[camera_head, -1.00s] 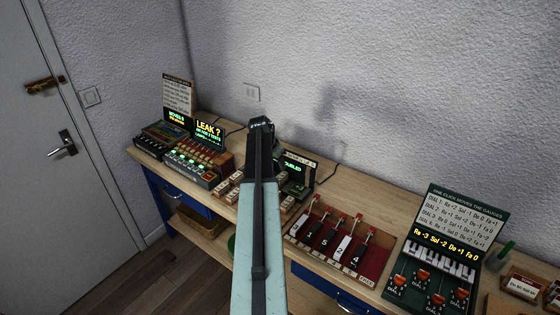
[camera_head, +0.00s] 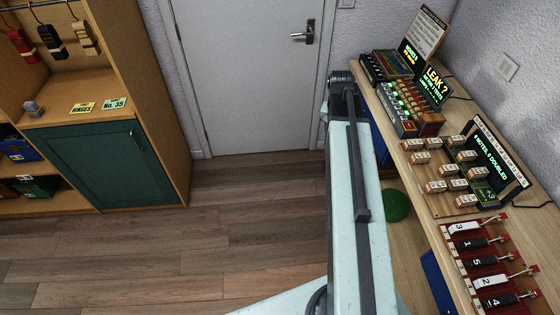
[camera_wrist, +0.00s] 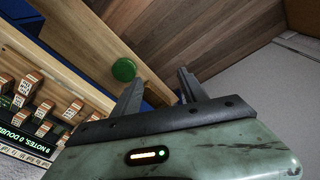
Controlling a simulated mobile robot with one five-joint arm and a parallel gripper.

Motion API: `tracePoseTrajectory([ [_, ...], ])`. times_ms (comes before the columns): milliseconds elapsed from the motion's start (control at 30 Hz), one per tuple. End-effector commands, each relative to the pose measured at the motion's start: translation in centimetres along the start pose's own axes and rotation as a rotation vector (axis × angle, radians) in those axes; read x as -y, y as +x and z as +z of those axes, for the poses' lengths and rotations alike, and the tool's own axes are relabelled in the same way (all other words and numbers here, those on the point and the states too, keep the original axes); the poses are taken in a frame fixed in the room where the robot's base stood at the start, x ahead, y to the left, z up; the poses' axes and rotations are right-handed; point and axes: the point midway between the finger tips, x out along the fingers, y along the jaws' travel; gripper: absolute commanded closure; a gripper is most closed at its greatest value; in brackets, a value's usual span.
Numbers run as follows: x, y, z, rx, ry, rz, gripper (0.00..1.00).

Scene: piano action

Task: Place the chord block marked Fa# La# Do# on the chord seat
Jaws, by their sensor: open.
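My gripper (camera_wrist: 157,82) is open and empty in the wrist view, its two fingers apart over the bench edge and floor. In the head view my arm reaches up the middle and the fingers cannot be made out. Several small wooden blocks (camera_head: 447,186) with printed labels stand in rows on the bench at right, beside a "notes doubled" display (camera_head: 490,152). They also show at the left of the wrist view (camera_wrist: 72,111). Their labels are too small to read, so I cannot tell whether the Fa# La# Do# block is among them. I cannot identify the chord seat.
The workbench (camera_head: 402,178) runs down the right side, with a "leak" panel (camera_head: 434,86) and numbered levers (camera_head: 484,261). A green round object (camera_head: 396,204) is at its edge. A shelf cabinet (camera_head: 95,160) stands left, a door (camera_head: 243,70) behind. The floor (camera_head: 200,250) between is clear.

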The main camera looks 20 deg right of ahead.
Motion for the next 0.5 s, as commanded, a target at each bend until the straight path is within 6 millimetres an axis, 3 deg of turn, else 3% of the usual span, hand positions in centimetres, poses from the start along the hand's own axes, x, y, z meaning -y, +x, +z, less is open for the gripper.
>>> tracePoseTrajectory([
  [33,4.8,-0.8,4.0,0.017,-0.130,-0.021,0.50],
  [100,10.2,-1.8,9.1,0.045,-0.306,-0.049,0.50],
  [200,15.8,-3.0,15.7,0.078,-0.521,-0.082,0.50],
  [300,18.7,-3.8,20.1,0.101,-0.662,-0.102,0.50],
  [400,19.3,-4.0,21.6,0.112,-0.725,-0.110,0.50],
  [500,19.6,-4.1,22.0,0.115,-0.738,-0.112,0.50],
])
